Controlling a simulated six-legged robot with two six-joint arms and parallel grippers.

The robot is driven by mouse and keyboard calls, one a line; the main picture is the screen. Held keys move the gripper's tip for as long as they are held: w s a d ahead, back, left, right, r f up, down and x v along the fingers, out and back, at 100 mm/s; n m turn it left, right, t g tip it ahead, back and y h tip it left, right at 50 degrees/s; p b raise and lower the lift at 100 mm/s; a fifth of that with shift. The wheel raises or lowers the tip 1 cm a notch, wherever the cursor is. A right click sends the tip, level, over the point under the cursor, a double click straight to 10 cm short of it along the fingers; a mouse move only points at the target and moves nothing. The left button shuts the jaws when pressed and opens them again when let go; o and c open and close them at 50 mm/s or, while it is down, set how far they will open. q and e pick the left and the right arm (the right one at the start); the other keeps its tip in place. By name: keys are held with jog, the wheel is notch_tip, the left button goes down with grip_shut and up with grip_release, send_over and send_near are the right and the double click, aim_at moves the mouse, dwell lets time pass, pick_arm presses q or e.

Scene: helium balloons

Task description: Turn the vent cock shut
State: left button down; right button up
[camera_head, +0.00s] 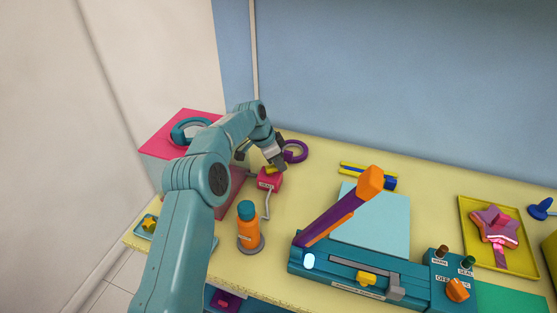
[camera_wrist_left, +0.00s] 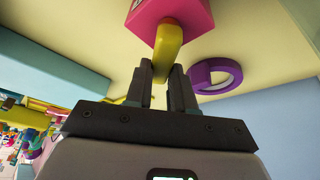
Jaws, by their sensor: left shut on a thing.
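The vent cock is a small pink block (camera_head: 267,182) with a label, standing on the table near the purple ring. Its yellow handle (camera_wrist_left: 168,42) sticks out between the fingers in the left wrist view, where the pink block (camera_wrist_left: 172,14) shows at the top edge. My left gripper (camera_wrist_left: 162,80) is shut on the yellow handle. In the head view my left gripper (camera_head: 273,163) is at the top of the block and hides most of the handle. My right gripper is out of view.
A purple ring (camera_head: 302,152) lies just behind the cock. A teal sealer (camera_head: 345,275) with a raised purple arm is at right. A pink-topped box (camera_head: 158,140) is at left.

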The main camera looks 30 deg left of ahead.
pick_arm(q)
jog(key=shift+r, duration=0.1)
dwell(0.4)
jog(key=c, duration=1)
grip_release()
jog(key=shift+s, duration=0.1)
jog(key=shift+o, duration=0.2)
